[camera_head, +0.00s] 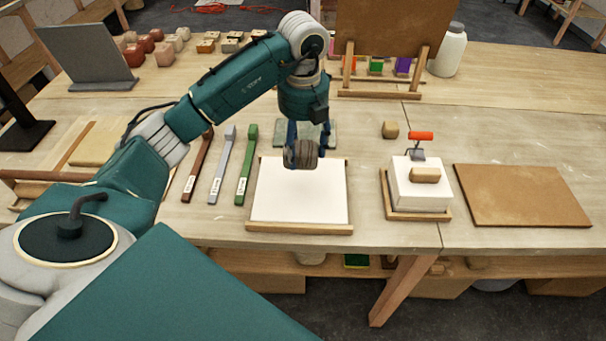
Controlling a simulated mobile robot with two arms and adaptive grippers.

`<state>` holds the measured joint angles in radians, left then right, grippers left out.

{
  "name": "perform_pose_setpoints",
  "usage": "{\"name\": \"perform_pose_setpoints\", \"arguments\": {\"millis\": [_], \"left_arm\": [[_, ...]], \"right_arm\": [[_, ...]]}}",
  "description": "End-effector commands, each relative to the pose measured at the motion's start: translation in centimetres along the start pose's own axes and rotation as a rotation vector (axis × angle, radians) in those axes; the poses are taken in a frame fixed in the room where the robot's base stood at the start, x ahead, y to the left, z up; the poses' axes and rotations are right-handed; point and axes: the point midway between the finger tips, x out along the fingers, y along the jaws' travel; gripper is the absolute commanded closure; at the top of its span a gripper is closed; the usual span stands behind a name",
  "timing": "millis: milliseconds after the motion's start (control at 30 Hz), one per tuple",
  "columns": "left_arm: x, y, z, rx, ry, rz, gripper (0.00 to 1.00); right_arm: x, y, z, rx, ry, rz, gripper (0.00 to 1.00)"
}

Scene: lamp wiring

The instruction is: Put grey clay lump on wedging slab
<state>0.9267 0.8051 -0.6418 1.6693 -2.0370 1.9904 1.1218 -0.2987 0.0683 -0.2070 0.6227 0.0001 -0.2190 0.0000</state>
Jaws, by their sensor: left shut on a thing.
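My left gripper (306,144) reaches down over the far part of a white slab with wooden edging, which looks like the wedging slab (299,203). It is shut on a grey lump, which looks like the grey clay lump (301,155). The lump hangs between the fingers, near the slab's far edge. I cannot tell whether it touches the slab. The slab's near and middle surface is bare. My right gripper is not in view.
Brown, grey and green strips (246,165) lie left of the slab. An upright board (392,35) stands behind.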

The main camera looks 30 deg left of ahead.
Motion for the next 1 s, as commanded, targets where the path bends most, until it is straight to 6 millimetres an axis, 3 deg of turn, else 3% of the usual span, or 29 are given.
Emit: {"name": "perform_pose_setpoints", "arguments": {"millis": [133, 300, 633, 1000], "left_arm": [[2.7, 0.1, -0.1, -0.001, 0.001, 0.000, 0.98], [4.5, 0.0, -0.1, -0.001, -0.002, -0.002, 0.98], [8.5, -0.1, -0.3, -0.001, 0.000, -0.002, 0.98], [9.1, -0.1, -0.2, -0.001, -0.004, -0.003, 0.98]], "right_arm": [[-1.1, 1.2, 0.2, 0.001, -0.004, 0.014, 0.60], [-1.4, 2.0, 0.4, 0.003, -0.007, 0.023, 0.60], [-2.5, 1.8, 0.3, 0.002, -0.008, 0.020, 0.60], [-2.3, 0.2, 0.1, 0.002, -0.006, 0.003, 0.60]]}}
